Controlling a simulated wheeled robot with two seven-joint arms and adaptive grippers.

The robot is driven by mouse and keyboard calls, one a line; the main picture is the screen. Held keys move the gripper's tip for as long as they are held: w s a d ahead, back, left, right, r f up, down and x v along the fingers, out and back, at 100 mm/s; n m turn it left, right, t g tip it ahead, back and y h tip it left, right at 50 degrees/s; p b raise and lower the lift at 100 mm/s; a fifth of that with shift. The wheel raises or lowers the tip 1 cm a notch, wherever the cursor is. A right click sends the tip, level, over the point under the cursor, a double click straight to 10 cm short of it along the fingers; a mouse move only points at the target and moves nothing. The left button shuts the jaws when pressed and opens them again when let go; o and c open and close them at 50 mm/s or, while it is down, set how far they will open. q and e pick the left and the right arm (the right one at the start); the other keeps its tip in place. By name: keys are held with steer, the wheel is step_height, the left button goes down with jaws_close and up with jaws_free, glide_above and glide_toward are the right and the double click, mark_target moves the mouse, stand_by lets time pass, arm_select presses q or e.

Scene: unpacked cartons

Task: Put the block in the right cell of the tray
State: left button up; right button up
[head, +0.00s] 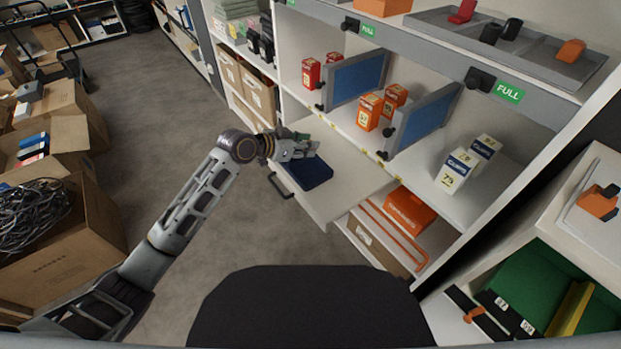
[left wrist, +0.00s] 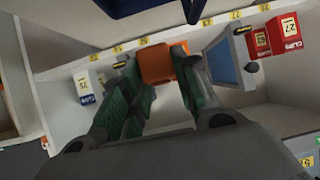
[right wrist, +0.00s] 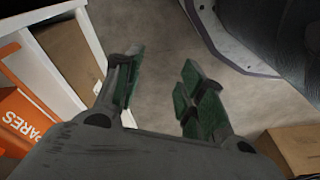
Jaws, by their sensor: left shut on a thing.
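My left gripper (head: 308,149) is over the pull-out board beside the dark blue tray (head: 311,174). In the left wrist view it (left wrist: 163,75) is shut on an orange block (left wrist: 157,62) between its green finger pads. The block is hidden or not distinct in the head view. The tray lies on the board just below the fingers; its edge (left wrist: 150,6) also shows at the top of the left wrist view. Its cells cannot be made out. My right gripper (right wrist: 162,65) is open and empty above the floor, out of the head view.
The white pull-out board (head: 345,188) has bare room around the tray. Behind it, the shelf holds orange cartons (head: 370,112), white-and-blue cartons (head: 456,170) and blue divider panels (head: 425,120). An orange bin (head: 408,210) sits below. Open boxes (head: 65,255) stand at left.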

arm_select(q)
steer(key=shift+d+f, duration=0.1)
steer(key=shift+d, duration=0.1)
arm_select(e)
steer(key=shift+w+r, duration=0.1)
steer(key=shift+r, duration=0.15)
arm_select(q)
steer(key=b, duration=0.2)
glide_above(307, 176)
steer(key=shift+f, duration=3.15)
arm_select(e)
steer(key=shift+w+a+r, duration=0.1)
steer(key=shift+a+r, duration=0.1)
steer(key=shift+r, duration=0.65)
steer(key=shift+a+r, duration=0.15)
steer(key=shift+r, duration=0.7)
